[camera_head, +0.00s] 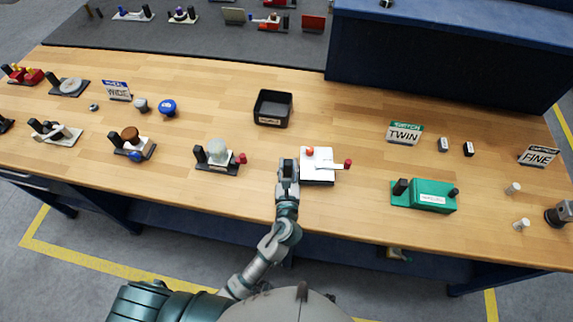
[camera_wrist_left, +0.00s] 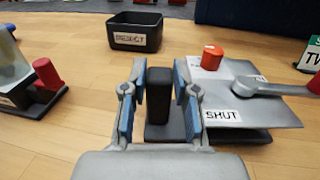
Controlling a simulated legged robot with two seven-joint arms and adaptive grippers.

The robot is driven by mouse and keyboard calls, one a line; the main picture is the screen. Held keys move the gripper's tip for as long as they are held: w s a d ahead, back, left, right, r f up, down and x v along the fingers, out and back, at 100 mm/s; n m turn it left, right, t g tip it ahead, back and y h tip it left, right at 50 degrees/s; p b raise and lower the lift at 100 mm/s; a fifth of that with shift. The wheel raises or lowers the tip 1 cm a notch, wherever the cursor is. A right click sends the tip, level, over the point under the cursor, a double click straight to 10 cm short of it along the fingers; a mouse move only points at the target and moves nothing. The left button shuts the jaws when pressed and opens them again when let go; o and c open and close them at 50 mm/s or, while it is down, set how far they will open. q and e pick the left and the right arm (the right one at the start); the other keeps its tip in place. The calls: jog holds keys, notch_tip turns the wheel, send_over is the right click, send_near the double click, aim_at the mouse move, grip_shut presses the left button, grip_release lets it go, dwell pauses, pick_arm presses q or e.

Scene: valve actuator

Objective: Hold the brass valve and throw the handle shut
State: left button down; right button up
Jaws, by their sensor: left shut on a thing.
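The valve unit (camera_head: 318,178) has a white top plate and a dark base at the front middle of the bench; no brass colour shows on it. In the left wrist view its plate (camera_wrist_left: 262,122) bears a "SHUT" label. An orange-red knob (camera_wrist_left: 212,57) stands at its back. A grey handle (camera_wrist_left: 275,88) points right, past a second, partly hidden label; its red tip (camera_head: 348,163) shows in the head view. My left gripper (camera_head: 288,165) is shut on the black post (camera_wrist_left: 159,100) at the unit's left side. My right gripper is not in view.
A black bin (camera_head: 272,108) stands behind the unit. A device with a clear dome (camera_head: 217,152) and red knob is to the left. A green box (camera_head: 432,195) and a "TWIN" sign (camera_head: 404,133) are to the right. Bare wood lies between them.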

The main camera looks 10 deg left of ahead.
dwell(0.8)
